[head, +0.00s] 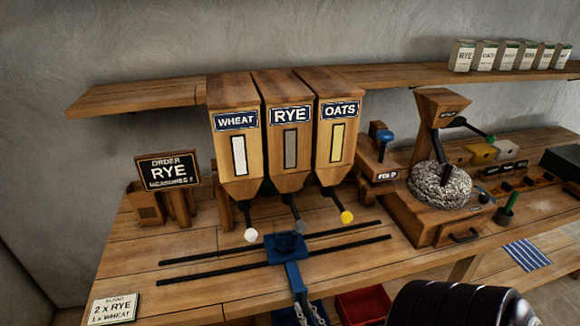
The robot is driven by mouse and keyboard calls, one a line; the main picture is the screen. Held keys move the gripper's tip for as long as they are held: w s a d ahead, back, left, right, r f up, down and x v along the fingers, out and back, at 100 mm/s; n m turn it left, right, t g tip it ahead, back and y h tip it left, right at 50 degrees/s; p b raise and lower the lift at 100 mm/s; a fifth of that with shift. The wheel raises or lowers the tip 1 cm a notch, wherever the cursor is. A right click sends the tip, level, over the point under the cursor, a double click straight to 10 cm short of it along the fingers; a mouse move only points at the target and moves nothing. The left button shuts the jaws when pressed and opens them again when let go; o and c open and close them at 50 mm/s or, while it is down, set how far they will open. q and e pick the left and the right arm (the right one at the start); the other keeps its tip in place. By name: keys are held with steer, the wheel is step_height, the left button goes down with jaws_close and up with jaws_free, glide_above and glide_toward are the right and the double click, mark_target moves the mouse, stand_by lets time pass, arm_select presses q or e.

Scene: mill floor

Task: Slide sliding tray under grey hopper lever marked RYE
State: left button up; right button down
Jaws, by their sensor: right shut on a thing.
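The blue sliding tray (285,243) sits across two dark rails on the bench. Its blue handle (293,274) points toward me. The RYE hopper (290,145) is the middle of three wooden hoppers. Its lever ends in a grey knob (299,227), which appears just above and slightly right of the tray's middle. The white knob (251,235) under WHEAT is left of the tray, and the yellow knob (346,217) under OATS is to the right. My right gripper (304,305) is shut on the handle's near end, partly cut by the bottom edge. My left gripper is out of view.
The rails (205,253) have free room on both sides of the tray. A grain mill (440,185) stands at right. An order sign (169,171) reading RYE stands at left. A recipe card (113,308) lies at front left. A red bin (363,306) is below the bench edge.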

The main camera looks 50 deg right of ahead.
steer(key=shift+s+d+f, duration=0.1)
steer(key=shift+s+d, duration=0.15)
steer(key=c, duration=2.3)
jaws_free()
steer(key=shift+o, duration=0.2)
steer(key=shift+s, duration=0.1)
steer(key=v, duration=1.2)
